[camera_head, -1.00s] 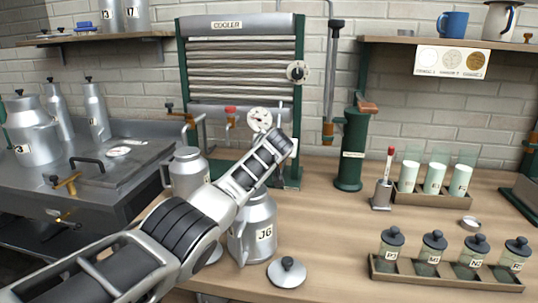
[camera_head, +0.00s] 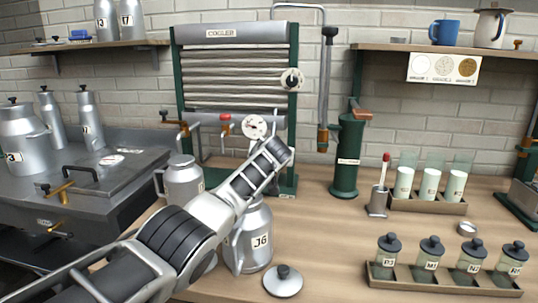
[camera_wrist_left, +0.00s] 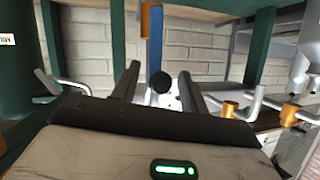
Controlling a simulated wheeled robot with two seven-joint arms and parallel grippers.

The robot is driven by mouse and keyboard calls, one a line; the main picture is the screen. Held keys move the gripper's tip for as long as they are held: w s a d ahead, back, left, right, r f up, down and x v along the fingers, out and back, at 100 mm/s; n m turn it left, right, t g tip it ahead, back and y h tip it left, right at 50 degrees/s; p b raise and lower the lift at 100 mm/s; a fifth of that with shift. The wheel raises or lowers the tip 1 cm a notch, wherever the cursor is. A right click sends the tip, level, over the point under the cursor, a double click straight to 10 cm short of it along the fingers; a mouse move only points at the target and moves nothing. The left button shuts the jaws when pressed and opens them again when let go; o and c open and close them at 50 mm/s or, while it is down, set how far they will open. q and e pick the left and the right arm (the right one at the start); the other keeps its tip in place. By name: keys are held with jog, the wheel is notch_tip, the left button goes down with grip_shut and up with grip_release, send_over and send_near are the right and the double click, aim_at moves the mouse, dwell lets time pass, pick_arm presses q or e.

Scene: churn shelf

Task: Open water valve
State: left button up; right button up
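A blue lever (camera_wrist_left: 155,45) with a brass fitting (camera_wrist_left: 150,18) at its end shows in the left wrist view, which is turned upside down. A dark round end (camera_wrist_left: 160,82) sits just below it in that picture. My left gripper (camera_wrist_left: 160,78) is open, with its two dark fingers on either side of the lever and a gap showing on both sides. In the head view my left gripper (camera_head: 272,152) is in front of the cooler's (camera_head: 238,75) lower right part and hides the lever. My right gripper is out of view.
A gauge (camera_head: 256,127), a red-handled valve (camera_head: 225,122) and a brass valve (camera_head: 178,121) are left of my gripper. Milk can J6 (camera_head: 258,245) stands below my arm. A green pump (camera_head: 347,158) stands to the right. Bare counter (camera_head: 320,215) lies between.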

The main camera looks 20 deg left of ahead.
pick_arm(q)
jog(key=shift+d, duration=0.1)
jog(key=v, duration=1.5)
jog(key=shift+s+p, duration=0.35)
jog(key=shift+s, duration=0.05)
jog(key=shift+r, duration=0.15)
